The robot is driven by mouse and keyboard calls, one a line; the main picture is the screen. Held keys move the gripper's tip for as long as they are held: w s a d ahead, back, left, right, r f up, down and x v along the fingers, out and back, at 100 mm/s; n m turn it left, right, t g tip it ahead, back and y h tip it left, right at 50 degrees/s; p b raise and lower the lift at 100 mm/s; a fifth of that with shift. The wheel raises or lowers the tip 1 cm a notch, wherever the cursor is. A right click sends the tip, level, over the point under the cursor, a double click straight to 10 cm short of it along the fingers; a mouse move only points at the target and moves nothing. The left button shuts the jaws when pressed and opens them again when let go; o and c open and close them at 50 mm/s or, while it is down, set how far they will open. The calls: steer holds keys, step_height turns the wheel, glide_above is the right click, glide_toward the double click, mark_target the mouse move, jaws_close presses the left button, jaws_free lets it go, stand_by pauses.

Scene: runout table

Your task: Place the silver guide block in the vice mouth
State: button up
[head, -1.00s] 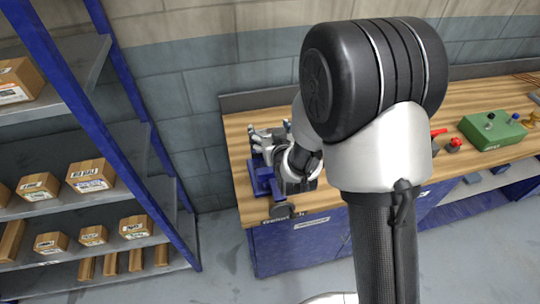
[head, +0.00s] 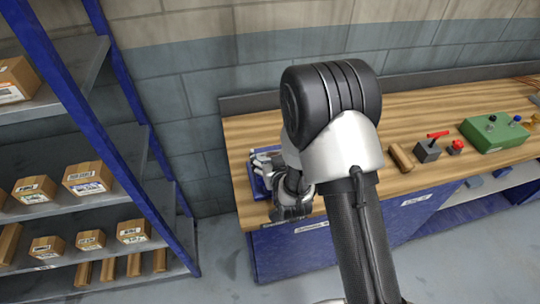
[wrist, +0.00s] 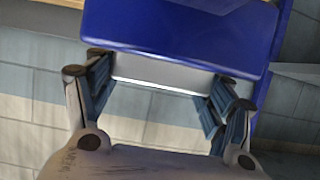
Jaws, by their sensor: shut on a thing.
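In the wrist view, the silver guide block (wrist: 160,73) is a pale grey bar between my fingertips. My gripper (wrist: 162,85) is shut on it, with one dark pad at each end. A broad blue face (wrist: 180,30), seemingly the vice, lies right beyond the block and hides part of it. I cannot tell whether the block touches it or is inside the mouth. In the head view, the blue vice (head: 256,184) is at the bench's left end, mostly hidden by my arm. My wrist is over its right side; the fingertips and block cannot be made out there.
The wooden bench (head: 410,105) runs right along the block wall. A wooden cylinder (head: 400,157), a red-handled lever box (head: 429,151), a red button (head: 455,147) and a green box (head: 494,132) stand on it. A blue-framed shelf (head: 118,148) with cartons is at left.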

steer(key=o, duration=1.6)
steer(key=shift+f, duration=0.1)
steer(key=shift+r, duration=0.2)
steer(key=shift+p+v, duration=3.6)
steer(key=shift+v, duration=2.35)
